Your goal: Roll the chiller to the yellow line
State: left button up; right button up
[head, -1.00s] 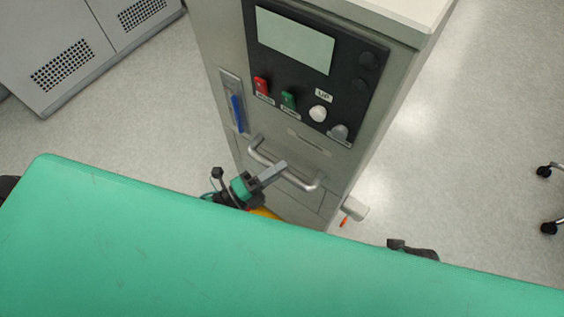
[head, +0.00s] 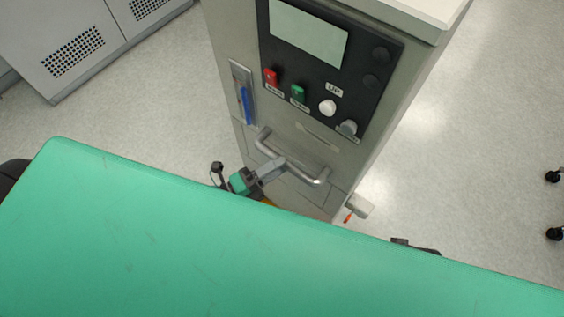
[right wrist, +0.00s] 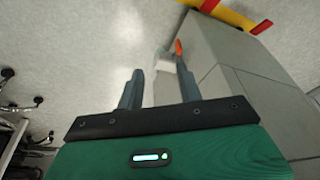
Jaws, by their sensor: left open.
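The chiller is a tall grey cabinet (head: 300,130) with a dark control panel and a bar handle (head: 318,178) on its front. My left gripper (head: 272,168) is at the middle of the handle with its jaws open; the view does not show clearly whether the bar lies between the fingers. In the right wrist view the chiller's side (right wrist: 275,110) fills the right. My right gripper (right wrist: 158,90) is open and empty there, with a white fitting and orange lever (right wrist: 179,50) beyond its fingertips. A yellow strip with red parts (right wrist: 233,13) shows at the top; whether it is the yellow line is unclear.
A grey cabinet with vent holes (head: 75,50) stands at the upper left. Black casters (head: 554,176) show at the right edge, and more casters (right wrist: 8,75) at the left of the wrist view. Pale speckled floor lies open on both sides of the chiller.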

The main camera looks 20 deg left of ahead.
pick_arm(q)
jog(key=v, duration=1.2)
jog(key=shift+b, duration=0.45)
pick_arm(e)
jog(key=v, duration=0.2)
jog(key=shift+w+r, duration=0.1)
jog(key=shift+r, duration=0.3)
jog(key=shift+w, duration=0.1)
jog(key=shift+w, duration=0.1)
